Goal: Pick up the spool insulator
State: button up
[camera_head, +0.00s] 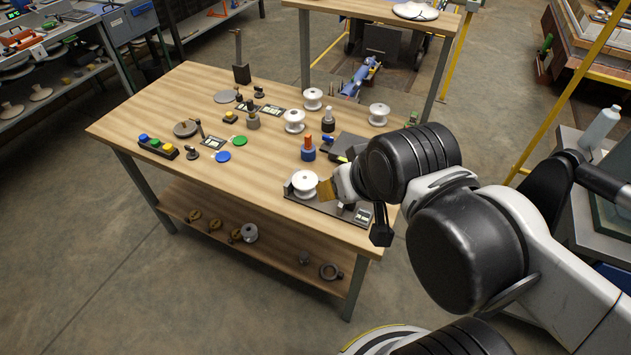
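Several white spool-shaped insulators stand on the wooden table. One spool insulator (305,184) sits on a dark fixture plate (331,207) near the front right edge. Others stand farther back: a back one (312,99), a middle one (294,121) and a right one (379,114). Which one the task means, I cannot tell. My arm comes in from the right, over the table's right edge. A dark part at its end, seemingly my gripper (382,233), hangs just right of the fixture plate, apart from the spools. Its fingers cannot be made out.
Between the spools stand an orange-and-blue piece (308,149) and a dark bottle-like piece (328,120). A button box (158,147) lies at the table's left. A grey spool (250,232) and small parts lie on the lower shelf. The table's front left is mostly clear.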

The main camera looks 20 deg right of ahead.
aim_at(304, 181)
jog(key=k+l+u, duration=0.1)
jog(key=l, duration=0.35)
jog(key=k+l, duration=0.15)
jog(key=l, duration=0.25)
jog(key=k+l+u, duration=0.15)
jog(key=l, duration=0.25)
jog(key=k+l+u, duration=0.1)
jog(key=l, duration=0.35)
